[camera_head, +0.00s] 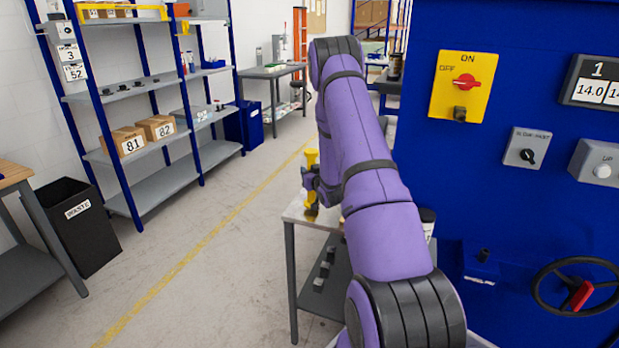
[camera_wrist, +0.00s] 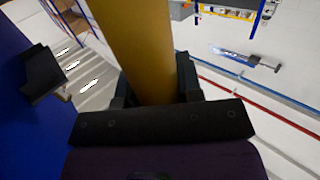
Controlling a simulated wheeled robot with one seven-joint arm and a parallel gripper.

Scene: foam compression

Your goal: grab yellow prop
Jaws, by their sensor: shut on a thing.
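The yellow prop (camera_wrist: 138,45) is a thick yellow bar that runs up from between the jaws in the wrist view. My gripper (camera_wrist: 155,92) is shut on it, with dark fingers on both sides. In the head view the yellow prop (camera_head: 312,160) shows as a small upright yellow piece left of my purple arm. My gripper (camera_head: 310,182) is around it, above the left end of a small table (camera_head: 298,212). My arm hides much of that table. I cannot tell whether the prop's foot touches the tabletop.
A shelf rack (camera_head: 150,150) with boxes and a black waste bin (camera_head: 78,225) stand on the left. The floor (camera_head: 190,270) between is clear, with a yellow line.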

